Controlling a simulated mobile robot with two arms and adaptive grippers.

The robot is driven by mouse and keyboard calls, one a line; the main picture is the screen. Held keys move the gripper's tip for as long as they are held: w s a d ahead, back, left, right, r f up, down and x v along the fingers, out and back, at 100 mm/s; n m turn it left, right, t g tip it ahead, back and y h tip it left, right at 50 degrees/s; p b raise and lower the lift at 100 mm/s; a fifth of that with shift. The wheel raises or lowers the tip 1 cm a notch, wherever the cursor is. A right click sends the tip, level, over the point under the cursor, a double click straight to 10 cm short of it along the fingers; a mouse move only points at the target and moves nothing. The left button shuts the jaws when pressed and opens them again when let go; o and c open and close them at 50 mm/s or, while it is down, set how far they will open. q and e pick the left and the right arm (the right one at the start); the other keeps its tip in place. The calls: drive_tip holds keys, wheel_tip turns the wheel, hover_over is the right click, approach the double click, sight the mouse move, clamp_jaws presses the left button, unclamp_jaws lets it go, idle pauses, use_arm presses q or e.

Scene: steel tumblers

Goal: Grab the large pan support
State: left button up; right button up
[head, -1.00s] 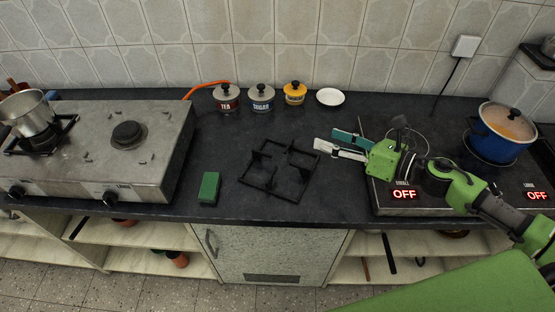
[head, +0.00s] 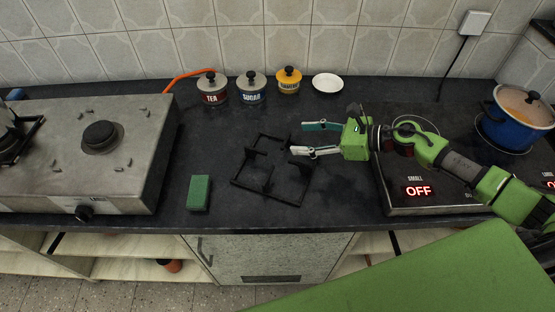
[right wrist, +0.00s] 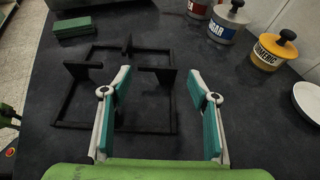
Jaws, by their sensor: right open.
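The large pan support (head: 270,192) is a black square metal frame with inward prongs. It lies flat on the dark counter in the middle of the head view. In the right wrist view the pan support (right wrist: 88,126) is at left of centre, partly behind the left finger. My right gripper (head: 302,139) is open and empty, at the frame's far right corner in the head view. Its two fingers with teal pads also show in the right wrist view (right wrist: 160,105), spread wide over the frame's side and bare counter. I cannot tell whether they touch it. My left gripper is not in view.
A green sponge-like block (head: 199,193) lies left of the pan support. Tea (head: 212,88), sugar (head: 251,88) and turmeric (head: 289,80) canisters and a white saucer (head: 328,84) stand behind. A gas stove (head: 137,165) is at left, a hob with a blue pot (head: 512,122) at right.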

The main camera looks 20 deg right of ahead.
sight(288, 140)
drive_tip(key=shift+w+a+f, duration=0.2)
drive_tip(key=shift+w+a, duration=0.15)
drive_tip(key=shift+a, duration=0.15)
drive_tip(key=shift+w+a+f, duration=0.1)
drive_tip(key=shift+a+f, duration=0.05)
drive_tip(key=shift+a, duration=0.05)
drive_tip(key=p+x, duration=0.1)
drive_tip(key=x, duration=0.1)
drive_tip(key=p+x, duration=0.1)
drive_tip(key=x, duration=0.1)
drive_tip(key=shift+f, duration=0.3)
drive_tip(key=shift+a+f, duration=0.2)
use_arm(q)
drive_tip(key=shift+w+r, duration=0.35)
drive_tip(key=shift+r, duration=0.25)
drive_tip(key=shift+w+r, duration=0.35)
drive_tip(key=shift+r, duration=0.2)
use_arm(e)
drive_tip(key=c, duration=1.1)
